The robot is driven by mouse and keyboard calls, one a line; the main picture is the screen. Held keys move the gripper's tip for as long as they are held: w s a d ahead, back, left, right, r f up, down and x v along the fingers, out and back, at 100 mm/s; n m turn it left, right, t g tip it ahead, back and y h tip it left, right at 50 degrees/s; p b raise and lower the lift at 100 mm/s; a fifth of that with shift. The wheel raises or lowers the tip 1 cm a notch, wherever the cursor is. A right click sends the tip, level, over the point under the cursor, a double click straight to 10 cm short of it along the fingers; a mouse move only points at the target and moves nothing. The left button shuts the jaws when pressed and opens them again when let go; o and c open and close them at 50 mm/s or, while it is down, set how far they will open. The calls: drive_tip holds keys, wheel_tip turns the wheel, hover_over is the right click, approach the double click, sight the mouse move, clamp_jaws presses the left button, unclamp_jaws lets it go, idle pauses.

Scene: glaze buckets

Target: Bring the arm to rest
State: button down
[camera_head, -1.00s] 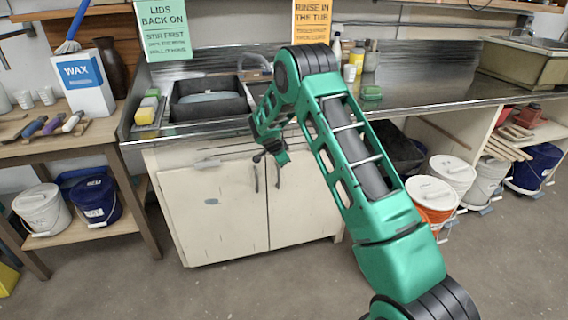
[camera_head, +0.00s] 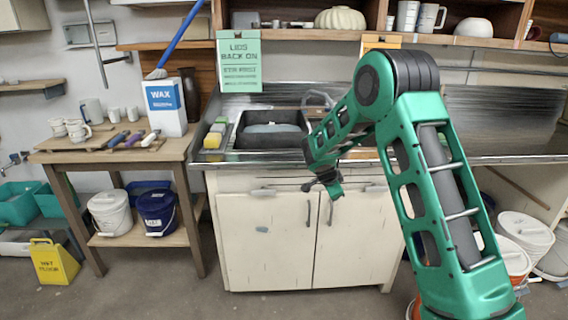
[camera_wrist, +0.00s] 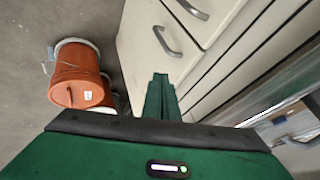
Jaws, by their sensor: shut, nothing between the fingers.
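My green arm rises from the lower right in the head view and bends at a black joint above the counter front. My gripper (camera_head: 332,190) hangs below the counter edge, before the cream cabinet (camera_head: 265,240). In the wrist view my gripper's two green fingers (camera_wrist: 160,82) lie together with nothing between them. They point toward the floor and the cabinet front, which fills the right of that view. A gap to the cabinet cannot be measured from here.
An orange bucket (camera_wrist: 76,75) stands on the floor, left in the wrist view. A wooden table (camera_head: 60,157) with a wax box (camera_head: 165,108) stands left of the sink (camera_head: 270,130). A yellow wet-floor sign (camera_head: 54,262) stands lower left. Floor before the cabinet is clear.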

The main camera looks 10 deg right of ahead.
drive_tip(key=s+d+r+n+g, duration=0.1)
drive_tip(key=s+d+r, duration=0.25)
drive_tip(key=s, duration=0.45)
drive_tip(key=s+d+r+n+g+y, duration=0.1)
drive_tip(key=s+d+r+n, duration=0.15)
drive_tip(key=s+r, duration=0.35)
drive_tip(key=s+d+r+n+g, duration=0.1)
drive_tip(key=s+d+r, duration=0.25)
drive_tip(key=s, duration=0.55)
drive_tip(key=s+a+r+n+g+y, duration=0.1)
drive_tip(key=s+a+n+y, duration=0.1)
drive_tip(key=s, duration=1.3)
drive_tip(key=s+a+r+n+g+y, duration=0.1)
drive_tip(key=s+n, duration=0.3)
drive_tip(key=s, duration=1.2)
drive_tip(key=shift+a+y, duration=0.6)
drive_tip(key=shift+a, duration=0.25)
drive_tip(key=shift+w, duration=0.1)
drive_tip(key=shift+w+f, duration=0.25)
drive_tip(key=shift+w, duration=0.25)
